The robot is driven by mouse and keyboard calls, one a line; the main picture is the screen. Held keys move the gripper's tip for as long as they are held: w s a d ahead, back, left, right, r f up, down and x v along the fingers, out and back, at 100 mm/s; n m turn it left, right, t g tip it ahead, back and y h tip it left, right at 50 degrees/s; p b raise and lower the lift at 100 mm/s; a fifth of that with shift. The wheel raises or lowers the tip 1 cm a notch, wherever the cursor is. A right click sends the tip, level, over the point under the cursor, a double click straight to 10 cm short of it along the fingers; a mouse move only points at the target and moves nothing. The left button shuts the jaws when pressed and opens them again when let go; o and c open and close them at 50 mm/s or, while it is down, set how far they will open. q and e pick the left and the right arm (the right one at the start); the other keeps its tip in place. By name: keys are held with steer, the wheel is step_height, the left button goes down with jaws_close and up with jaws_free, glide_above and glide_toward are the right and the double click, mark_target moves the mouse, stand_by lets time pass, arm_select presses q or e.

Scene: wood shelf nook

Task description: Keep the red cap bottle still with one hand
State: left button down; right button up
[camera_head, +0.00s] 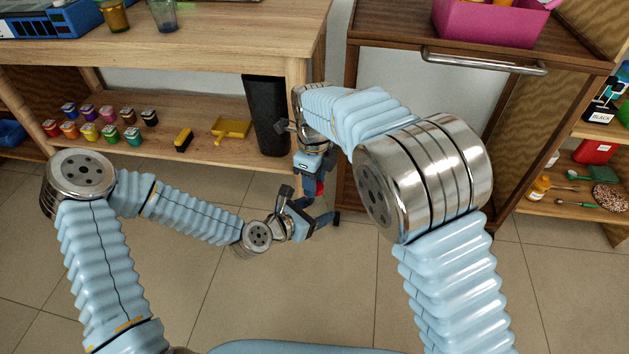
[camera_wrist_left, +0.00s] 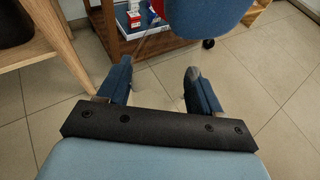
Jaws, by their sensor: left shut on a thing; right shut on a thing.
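The red cap bottle (camera_head: 319,187) shows only as a small red patch between my two grippers in the head view. Its body is mostly hidden by the fingers. My left gripper (camera_head: 308,205) comes in from the left and is shut on the bottle, with its fingers to either side. In the left wrist view my left fingers (camera_wrist_left: 158,82) stand apart, and the bottle between them cannot be clearly made out. My right gripper (camera_head: 315,180) reaches down from above, close to the left one, and is shut on the red part, seemingly the cap.
A wooden shelf unit (camera_head: 220,51) with paint jars (camera_head: 90,131), a yellow dustpan (camera_head: 231,128) and a black bin (camera_head: 266,115) stands behind at left. A dark wooden cart (camera_head: 376,45) with a metal handle (camera_head: 484,63) stands right. Tiled floor (camera_head: 200,300) below is clear.

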steer(key=m, duration=0.7)
steer(key=shift+w+d, duration=0.1)
steer(key=shift+w, duration=0.05)
steer(key=o, duration=1)
steer(key=shift+r, duration=2.25)
steer(key=shift+c, duration=0.3)
